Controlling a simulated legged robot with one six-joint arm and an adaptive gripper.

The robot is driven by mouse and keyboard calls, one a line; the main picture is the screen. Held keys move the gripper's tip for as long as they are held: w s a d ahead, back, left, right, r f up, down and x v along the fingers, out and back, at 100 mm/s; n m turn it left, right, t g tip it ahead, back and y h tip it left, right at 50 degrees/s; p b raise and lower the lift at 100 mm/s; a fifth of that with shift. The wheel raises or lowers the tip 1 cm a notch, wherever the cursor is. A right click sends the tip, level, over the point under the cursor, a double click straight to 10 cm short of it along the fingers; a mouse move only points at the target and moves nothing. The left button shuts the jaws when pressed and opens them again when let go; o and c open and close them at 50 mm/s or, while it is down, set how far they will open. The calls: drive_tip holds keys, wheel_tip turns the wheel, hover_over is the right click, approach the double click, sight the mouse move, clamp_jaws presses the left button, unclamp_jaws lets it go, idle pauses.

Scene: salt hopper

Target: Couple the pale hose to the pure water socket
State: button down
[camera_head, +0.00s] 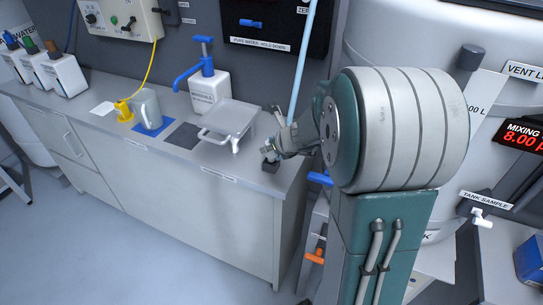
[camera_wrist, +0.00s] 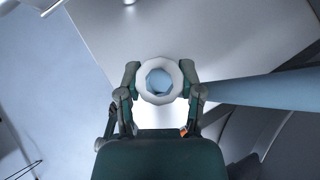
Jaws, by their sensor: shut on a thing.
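The pale hose (camera_head: 302,70) is light blue and comes down from the top of the head view to my gripper (camera_head: 272,153), over the right end of the bench. In the wrist view the hose (camera_wrist: 265,90) runs in from the right edge. My gripper (camera_wrist: 160,80) is shut there on a white ring with a pale blue centre, which looks like the hose's end. The join between ring and hose is hidden behind a finger. A blue fitting (camera_head: 320,178) shows below my gripper, partly behind my arm. I cannot tell which part is the pure water socket.
The bench (camera_head: 150,165) holds a blue-pump bottle (camera_head: 209,90), a clear tray (camera_head: 228,120), a grey jug (camera_head: 147,108) and several small bottles at the left. A dark panel (camera_head: 275,42) reads "PURE WATER: HOLD DOWN". An orange fitting (camera_head: 315,256) is low down. A large white tank (camera_head: 405,30) stands at the right.

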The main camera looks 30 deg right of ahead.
drive_tip(key=shift+r, duration=1.6)
drive_tip(key=shift+r, duration=0.15)
